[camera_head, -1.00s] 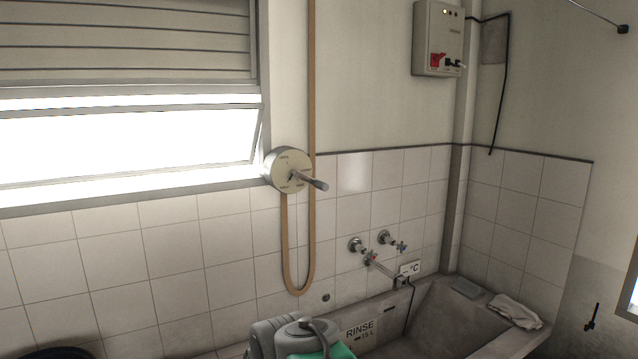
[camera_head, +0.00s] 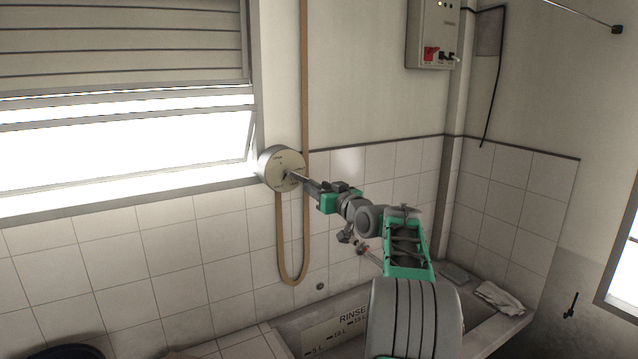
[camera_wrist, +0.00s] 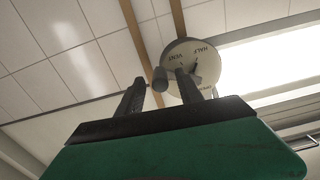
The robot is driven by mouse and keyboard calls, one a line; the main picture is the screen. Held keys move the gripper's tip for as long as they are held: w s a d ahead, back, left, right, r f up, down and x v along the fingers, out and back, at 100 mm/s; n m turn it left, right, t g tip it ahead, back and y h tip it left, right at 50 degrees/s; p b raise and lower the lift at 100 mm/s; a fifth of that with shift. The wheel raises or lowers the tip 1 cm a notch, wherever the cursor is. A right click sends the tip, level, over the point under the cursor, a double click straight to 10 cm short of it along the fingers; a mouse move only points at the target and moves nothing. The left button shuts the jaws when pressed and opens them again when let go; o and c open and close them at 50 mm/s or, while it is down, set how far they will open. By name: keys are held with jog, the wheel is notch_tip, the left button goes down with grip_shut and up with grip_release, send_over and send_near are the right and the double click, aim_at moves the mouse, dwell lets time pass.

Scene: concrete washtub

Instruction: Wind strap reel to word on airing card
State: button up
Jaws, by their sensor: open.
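The round strap reel (camera_head: 281,168) is on the wall beside the window, with a tan strap (camera_head: 304,90) running up and a loop hanging below. The crank's grey knob (camera_wrist: 160,79) lies between my gripper's (camera_wrist: 159,88) two fingers, with gaps visible at both sides. In the head view my open gripper (camera_head: 309,186) reaches the crank from the right. I cannot make out an airing card.
The window (camera_head: 125,145) with slats is left of the reel. Taps (camera_head: 361,250) stick out below, partly behind my arm. A concrete tub (camera_head: 508,322) with a RINSE card (camera_head: 335,329) is beneath. A control box (camera_head: 432,35) hangs upper right.

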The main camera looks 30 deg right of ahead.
jog(key=shift+w, duration=0.1)
grip_shut()
dwell(0.4)
dwell(1.0)
